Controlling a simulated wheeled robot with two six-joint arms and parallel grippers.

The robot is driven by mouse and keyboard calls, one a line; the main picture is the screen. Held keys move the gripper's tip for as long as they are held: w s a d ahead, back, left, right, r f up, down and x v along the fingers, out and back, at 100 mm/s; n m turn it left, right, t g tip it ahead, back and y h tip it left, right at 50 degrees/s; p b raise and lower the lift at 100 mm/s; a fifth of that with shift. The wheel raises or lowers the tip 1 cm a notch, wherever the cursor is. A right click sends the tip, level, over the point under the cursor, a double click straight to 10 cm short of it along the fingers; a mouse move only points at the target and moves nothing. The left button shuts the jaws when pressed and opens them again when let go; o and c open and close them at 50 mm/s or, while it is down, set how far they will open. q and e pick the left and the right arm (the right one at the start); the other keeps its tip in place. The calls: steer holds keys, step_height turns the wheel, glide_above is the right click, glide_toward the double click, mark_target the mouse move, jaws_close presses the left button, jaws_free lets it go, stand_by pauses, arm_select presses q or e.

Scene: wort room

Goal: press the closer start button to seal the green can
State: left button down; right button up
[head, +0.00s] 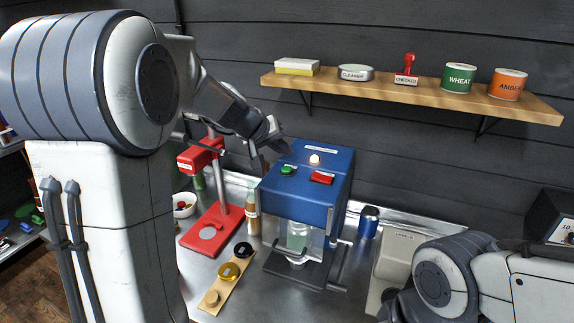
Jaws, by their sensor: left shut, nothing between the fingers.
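The blue closer (309,185) stands on the steel bench in the head view. Its sloped top carries a green button (288,170), a red button (322,178) and a lit, pale lamp (314,160). A pale green can (298,237) stands inside the closer's lower bay, behind what looks like a clear guard. My left gripper (279,147) is shut and empty. It is above and slightly left of the green button in the picture, by the closer's back left corner; I cannot tell its exact height. My right gripper is out of view; only its arm shows at lower right.
A red press (212,225) stands left of the closer. A blue can (369,222) and a pale bin (392,265) are at right. A shelf (420,95) with tins hangs behind.

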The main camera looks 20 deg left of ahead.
mark_target(285, 171)
arm_select(q)
steer(key=shift+r+p, duration=0.85)
steer(key=shift+r, duration=0.7)
steer(key=shift+f, duration=0.1)
